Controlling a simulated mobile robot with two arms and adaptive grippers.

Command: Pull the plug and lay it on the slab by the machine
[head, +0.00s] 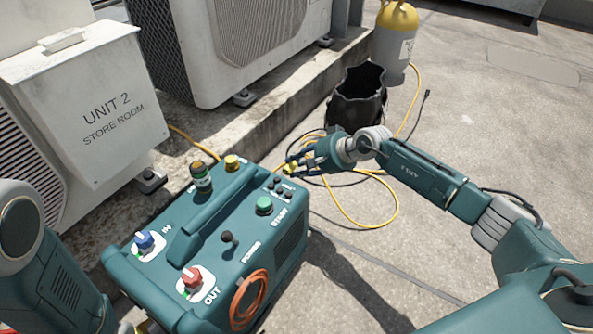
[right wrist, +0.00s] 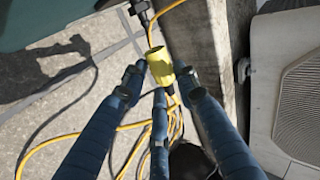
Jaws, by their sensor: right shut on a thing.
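A yellow plug (right wrist: 160,65) shows between the fingers of my right gripper (right wrist: 160,85) in the right wrist view, its yellow cord trailing back below. In the head view my right gripper (head: 303,165) is shut on the yellow plug (head: 290,168), just right of the teal machine (head: 195,270). A black connector (right wrist: 140,10) with a black cord lies just beyond the plug's far end; I cannot tell whether they touch. The concrete slab (head: 245,132) runs under the condensers behind the machine.
Grey condensers (head: 245,50) and a unit box (head: 95,100) stand on the slab. A black bucket (head: 357,100) and a yellow-topped cylinder (head: 395,45) stand beyond my right arm. Loose yellow cable (head: 385,215) loops on the ground. Open paving (head: 480,130) lies at right.

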